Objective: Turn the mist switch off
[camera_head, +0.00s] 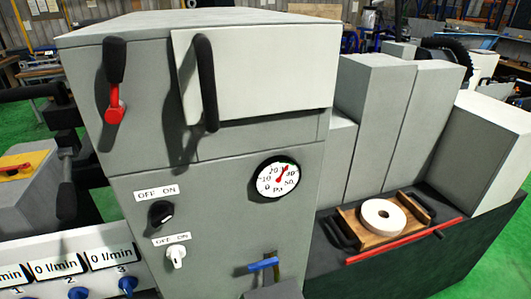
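Two rotary knobs sit on the grey front panel (225,195) of the machine. The upper one is a black knob (160,213) under an OFF/ON label (157,193); a pale mark shows on its right side. The lower one is a white knob (176,257) under a second OFF/ON label (172,239); its exact angle is too small to tell. Neither label carries a readable name, so I cannot tell which knob is the mist switch. Neither of my grippers can be made out in this view, and nothing is touching the knobs.
A red lever with a black grip (115,80) and a black door handle (206,82) stick out above the knobs. A dial gauge (278,177) and a blue valve handle (263,264) are to the right. Blue flow knobs (78,293) sit lower left.

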